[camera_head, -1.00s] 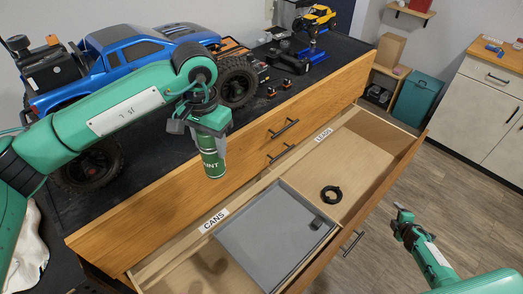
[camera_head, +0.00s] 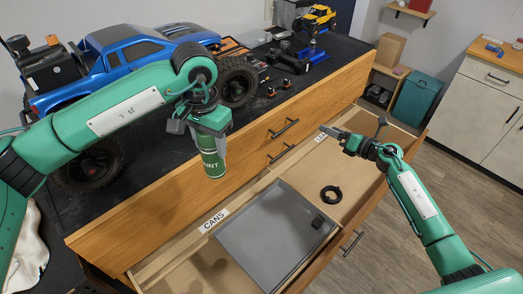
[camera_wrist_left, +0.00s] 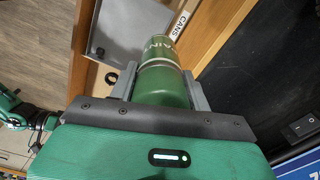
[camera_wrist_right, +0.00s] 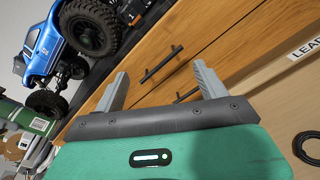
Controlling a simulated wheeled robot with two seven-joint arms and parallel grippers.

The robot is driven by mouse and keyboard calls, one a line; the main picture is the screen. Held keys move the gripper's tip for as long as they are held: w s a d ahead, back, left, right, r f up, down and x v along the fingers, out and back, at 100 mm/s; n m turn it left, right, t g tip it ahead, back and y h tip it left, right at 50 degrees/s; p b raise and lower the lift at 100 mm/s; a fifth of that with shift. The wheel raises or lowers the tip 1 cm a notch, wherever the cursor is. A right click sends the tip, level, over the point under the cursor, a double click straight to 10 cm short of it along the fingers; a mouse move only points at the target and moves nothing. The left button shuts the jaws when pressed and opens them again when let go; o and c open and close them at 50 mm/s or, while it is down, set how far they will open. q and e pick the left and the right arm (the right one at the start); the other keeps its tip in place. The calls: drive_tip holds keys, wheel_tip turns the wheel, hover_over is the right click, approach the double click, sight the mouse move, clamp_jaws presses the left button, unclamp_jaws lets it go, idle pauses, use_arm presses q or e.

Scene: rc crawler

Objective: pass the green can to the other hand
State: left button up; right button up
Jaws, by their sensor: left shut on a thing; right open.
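The green can (camera_head: 211,160), with white lettering, is held upright in my left gripper (camera_head: 209,140) in front of the drawer cabinet, above the open drawer's back edge. The left wrist view shows the can (camera_wrist_left: 162,82) between the two grey fingers, which are shut on it. My right gripper (camera_head: 331,131) is to the right of the can, over the open drawer and well apart from the can. In the right wrist view its fingers (camera_wrist_right: 160,90) are spread with nothing between them. The can (camera_wrist_right: 28,118) lies at the left edge of that view, partly cut off.
The open drawer (camera_head: 372,140) has labels CANS (camera_head: 214,220) and LEADS. It holds a grey tray (camera_head: 265,235) and a black cable ring (camera_head: 331,195). A blue RC truck (camera_head: 140,45) stands on the black worktop behind my left arm. A cabinet (camera_head: 485,100) stands at right.

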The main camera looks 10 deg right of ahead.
drive_tip(key=s+a+r+n+g+y, duration=0.2)
drive_tip(key=s+a+r+n, duration=0.1)
drive_tip(key=a, duration=0.4)
drive_tip(key=s+a+r+n+g+y, duration=0.1)
drive_tip(key=s+a+r+n+y, duration=0.15)
drive_tip(key=a, duration=0.45)
drive_tip(key=n+g+y, duration=0.3)
drive_tip(key=n+g, duration=0.2)
drive_tip(key=n, duration=0.4)
approach(209, 146)
wheel_tip(209, 146, down, 2)
drive_tip(key=w+d, duration=0.1)
drive_tip(key=x, duration=1.1)
drive_tip(key=shift+w+a+f, duration=0.1)
drive_tip(key=shift+w+a, duration=0.05)
drive_tip(key=shift+w, duration=0.3)
drive_tip(key=c, duration=1.2)
use_arm(q)
drive_tip(key=o, duration=1.2)
